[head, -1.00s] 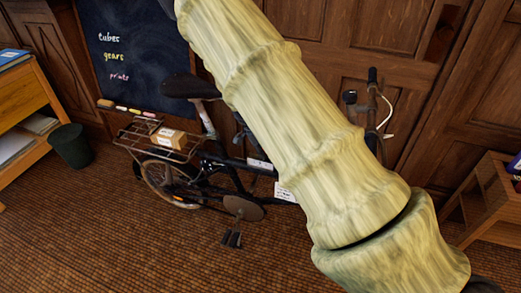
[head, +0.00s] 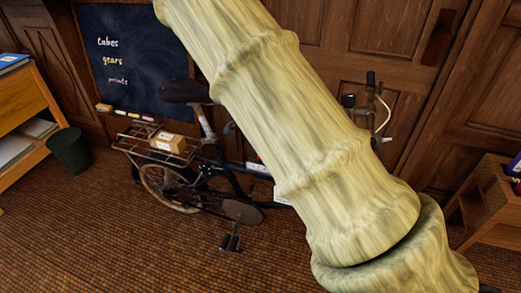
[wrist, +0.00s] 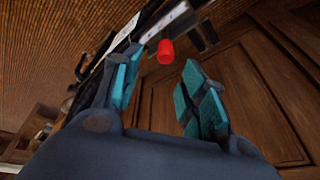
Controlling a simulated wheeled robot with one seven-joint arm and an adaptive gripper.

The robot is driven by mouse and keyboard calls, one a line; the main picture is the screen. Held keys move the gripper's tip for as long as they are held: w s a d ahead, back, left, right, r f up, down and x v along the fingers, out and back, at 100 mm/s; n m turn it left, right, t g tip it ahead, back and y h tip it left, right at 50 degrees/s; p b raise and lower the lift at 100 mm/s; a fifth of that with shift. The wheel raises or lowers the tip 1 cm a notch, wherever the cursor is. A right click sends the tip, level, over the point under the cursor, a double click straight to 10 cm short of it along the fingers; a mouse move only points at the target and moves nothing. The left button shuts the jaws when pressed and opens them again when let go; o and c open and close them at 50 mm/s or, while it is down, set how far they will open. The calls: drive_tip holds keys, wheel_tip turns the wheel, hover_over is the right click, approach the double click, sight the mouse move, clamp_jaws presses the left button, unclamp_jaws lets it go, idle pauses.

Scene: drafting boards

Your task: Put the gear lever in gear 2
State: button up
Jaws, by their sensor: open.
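The gear lever's red knob (wrist: 166,51) shows in the wrist view, ahead of my gripper and roughly between its fingertips. A pale plate (wrist: 160,24) lies just beyond the knob on the dark bicycle frame; any gear marks on it are too small to read. My gripper (wrist: 161,78) is open and empty, with teal finger pads on both sides, and does not touch the knob. In the head view the bicycle (head: 215,180) stands against the wooden wall. My arm hides its middle there, and the knob and gripper are not visible.
A box (head: 168,142) sits on the bicycle's rear rack. A chalkboard (head: 135,70) hangs behind it. A dark bin (head: 69,150) and wooden shelf (head: 30,105) stand left, a wooden stand (head: 490,215) right. The floor in front is clear.

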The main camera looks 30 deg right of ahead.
drive_tip(key=shift+v, duration=2.45)
drive_tip(key=shift+f, duration=0.1)
